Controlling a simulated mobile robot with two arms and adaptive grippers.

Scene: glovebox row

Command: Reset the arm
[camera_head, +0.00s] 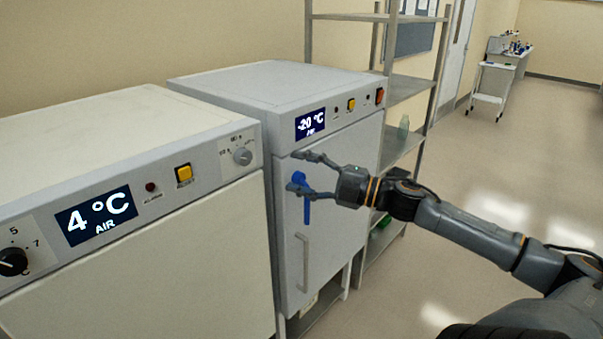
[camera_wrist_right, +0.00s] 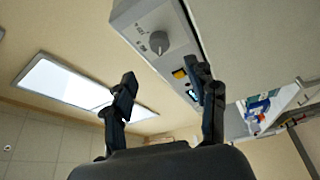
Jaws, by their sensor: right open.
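My right arm (camera_head: 465,225) reaches in from the right in the head view. My right gripper (camera_head: 303,174) is open, in front of the door of the -20 °C cabinet. A blue handle (camera_head: 306,208) on that door shows between and just below its fingers; whether they touch it I cannot tell. In the right wrist view the open fingers (camera_wrist_right: 165,100) have nothing between them, with a ceiling light, wall and a cabinet panel beyond. My left gripper is not in view.
The -20 °C cabinet (camera_head: 335,150) stands beside a 4 °C cabinet (camera_head: 130,275) on the left. A metal shelf rack (camera_head: 408,88) is behind it. The floor (camera_head: 530,150) at right is clear.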

